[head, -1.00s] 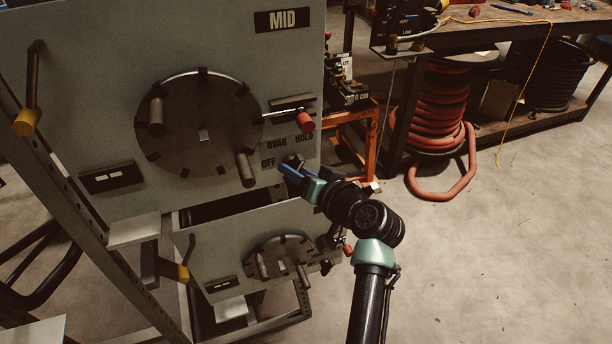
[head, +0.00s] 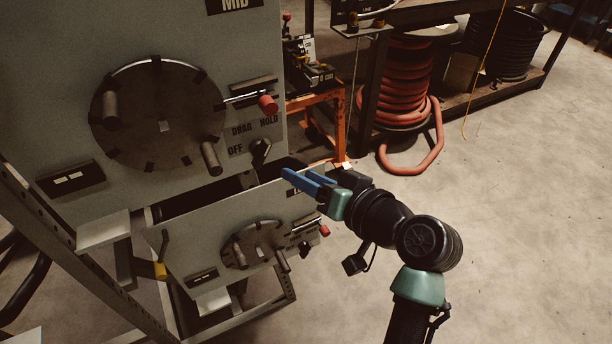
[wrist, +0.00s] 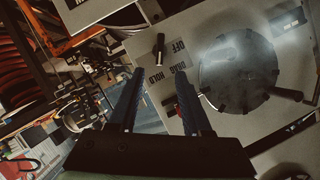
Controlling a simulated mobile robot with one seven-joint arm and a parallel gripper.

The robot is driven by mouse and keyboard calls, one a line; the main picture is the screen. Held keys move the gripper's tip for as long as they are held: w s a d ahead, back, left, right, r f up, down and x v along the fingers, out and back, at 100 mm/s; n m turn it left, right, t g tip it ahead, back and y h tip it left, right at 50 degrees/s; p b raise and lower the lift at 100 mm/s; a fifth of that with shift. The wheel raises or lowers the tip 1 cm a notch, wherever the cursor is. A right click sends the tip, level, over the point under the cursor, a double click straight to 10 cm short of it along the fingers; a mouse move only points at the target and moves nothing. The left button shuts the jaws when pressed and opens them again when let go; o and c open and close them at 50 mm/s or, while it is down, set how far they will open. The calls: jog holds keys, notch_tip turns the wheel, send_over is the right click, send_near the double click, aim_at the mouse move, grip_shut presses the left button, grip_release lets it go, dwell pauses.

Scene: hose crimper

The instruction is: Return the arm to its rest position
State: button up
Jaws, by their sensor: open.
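My gripper (head: 305,182) is at the right side of the grey machine, with its blue fingers pointing left toward the panels. In the wrist view its two fingers (wrist: 165,95) are spread apart with nothing between them. It sits apart from the drag knob (head: 260,150), which is a dark lever beside the OFF, DRAG and HOLD labels on the MID panel (head: 60,110). The knob also shows in the wrist view (wrist: 160,45), beyond the fingertips. My arm is bent, reaching up from the bottom right.
The MID panel carries a dark disc (head: 150,120) with handles and a red-tipped lever (head: 267,104). A lower panel (head: 190,265) has a smaller disc. An orange stand (head: 335,125) and a red hose coil (head: 405,90) stand behind. The floor at right is clear.

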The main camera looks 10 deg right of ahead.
dwell(0.3)
notch_tip(320, 180, up, 25)
jog(key=w+a+n+t+h+p, duration=0.1)
jog(key=w+a+t+h+p, duration=0.1)
jog(key=a+t+h+p, duration=0.3)
jog(key=s+a+r+t+h+p, duration=0.1)
jog(key=s+r+t, duration=0.4)
jog(key=r, duration=0.7)
jog(key=s+r+t+h+p, duration=0.1)
jog(key=s+r+t, duration=0.4)
jog(key=s+r, duration=0.5)
notch_tip(320, 180, up, 3)
jog(key=shift+a+r, duration=0.15)
jog(key=shift+a, duration=0.25)
